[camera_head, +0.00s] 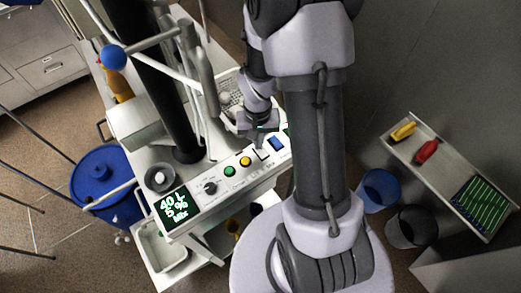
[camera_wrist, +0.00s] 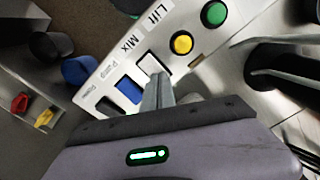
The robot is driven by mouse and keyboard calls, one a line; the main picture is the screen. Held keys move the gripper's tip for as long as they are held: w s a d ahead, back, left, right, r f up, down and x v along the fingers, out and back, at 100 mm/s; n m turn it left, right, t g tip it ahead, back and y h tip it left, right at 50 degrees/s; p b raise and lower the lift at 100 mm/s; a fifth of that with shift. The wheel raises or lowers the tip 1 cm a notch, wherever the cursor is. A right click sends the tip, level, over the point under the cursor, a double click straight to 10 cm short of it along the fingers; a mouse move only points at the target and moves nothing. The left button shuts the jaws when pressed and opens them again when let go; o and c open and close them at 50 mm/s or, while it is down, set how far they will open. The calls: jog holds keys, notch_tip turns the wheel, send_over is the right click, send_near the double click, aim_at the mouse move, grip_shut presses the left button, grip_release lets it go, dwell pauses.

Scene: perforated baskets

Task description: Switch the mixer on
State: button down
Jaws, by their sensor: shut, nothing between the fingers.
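The mixer's white control panel (camera_head: 222,184) runs diagonally across the middle of the head view, with a lit display (camera_head: 174,208) reading "40 L 5 % Mix". In the wrist view, a white rocker switch (camera_wrist: 148,63) sits beside the word "Mix", between a yellow button (camera_wrist: 181,43) and a blue switch (camera_wrist: 127,88). My gripper (camera_wrist: 160,78) is shut and empty, its fingertips at the lower edge of the white switch; I cannot tell whether they touch it. In the head view my gripper (camera_head: 258,138) is over the panel's right part.
A green button (camera_head: 230,171) and a black knob (camera_head: 210,187) are further left on the panel. A blue lidded bucket (camera_head: 103,177) stands at left. At right are blue and black bins (camera_head: 381,190) and a shelf with yellow and red items (camera_head: 426,151).

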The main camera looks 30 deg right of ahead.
jog(key=shift+f, duration=0.25)
jog(key=shift+r, duration=0.1)
notch_tip(320, 180, up, 7)
jog(key=p, duration=0.5)
dwell(0.3)
